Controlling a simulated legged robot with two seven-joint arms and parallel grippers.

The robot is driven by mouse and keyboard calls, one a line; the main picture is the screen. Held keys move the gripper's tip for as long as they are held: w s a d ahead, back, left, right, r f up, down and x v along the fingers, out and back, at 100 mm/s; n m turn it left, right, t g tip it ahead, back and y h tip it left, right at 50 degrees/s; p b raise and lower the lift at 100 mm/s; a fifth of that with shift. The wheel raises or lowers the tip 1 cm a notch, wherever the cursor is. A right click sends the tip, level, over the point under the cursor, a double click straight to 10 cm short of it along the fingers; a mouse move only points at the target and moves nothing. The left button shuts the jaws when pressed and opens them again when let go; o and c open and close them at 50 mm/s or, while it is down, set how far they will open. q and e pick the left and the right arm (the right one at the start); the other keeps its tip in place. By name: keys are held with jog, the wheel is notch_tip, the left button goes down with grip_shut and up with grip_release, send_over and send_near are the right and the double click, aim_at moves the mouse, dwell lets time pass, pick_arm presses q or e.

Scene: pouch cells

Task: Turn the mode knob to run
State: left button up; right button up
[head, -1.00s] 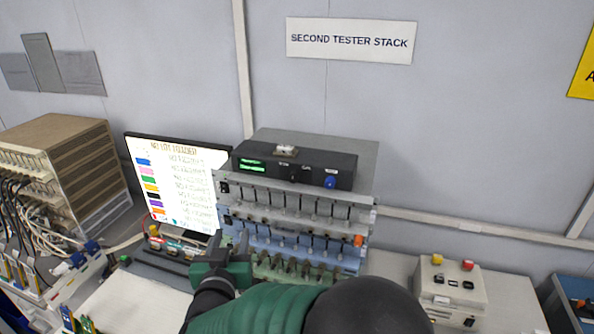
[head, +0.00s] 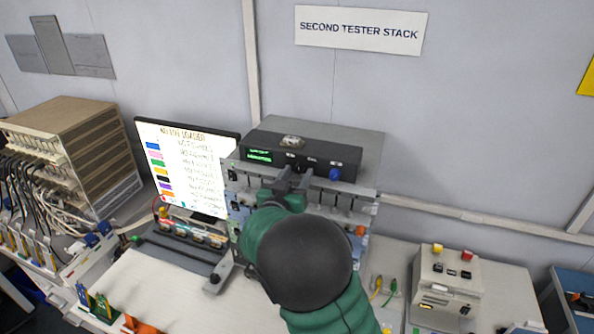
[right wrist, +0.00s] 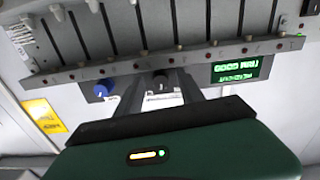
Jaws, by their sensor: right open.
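The black tester unit (head: 262,143) sits on top of the second tester stack. Its front has a green display (head: 258,156) and a blue knob (head: 335,174). My right gripper (head: 293,176) is in front of the unit's face, left of the blue knob, and hides part of the front. In the right wrist view, which is upside down, my open fingers (right wrist: 160,82) stand either side of a small black knob (right wrist: 161,83). Whether they touch it I cannot tell. The blue knob (right wrist: 103,88) is outside them. The knob's label is unreadable. My left gripper is out of view.
The stack's grey slotted rack (head: 365,192) lies just below the unit, close to my gripper. A monitor (head: 180,165) stands to the left. A beige control box (head: 450,280) with yellow and red buttons stands to the right. Wall signs hang behind.

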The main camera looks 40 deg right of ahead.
jog(key=shift+w+d+f, duration=0.1)
jog(key=shift+w+d, duration=0.15)
jog(key=shift+w, duration=0.05)
jog(key=shift+s+a, duration=0.15)
jog(key=shift+a, duration=0.05)
jog(key=shift+c, duration=0.4)
jog(key=shift+a+r, duration=0.1)
jog(key=shift+r, duration=0.1)
jog(key=shift+c, duration=1.1)
grip_shut()
jog(key=n+p, duration=0.1)
jog(key=p, duration=0.1)
jog(key=n+p, duration=0.2)
jog(key=p, duration=0.1)
jog(key=shift+r, duration=0.3)
jog(key=shift+f+n, duration=0.15)
jog(key=shift+n, duration=0.45)
jog(key=shift+f, duration=0.15)
jog(key=shift+o, duration=1.5)
grip_release()
jog(key=shift+f, duration=0.1)
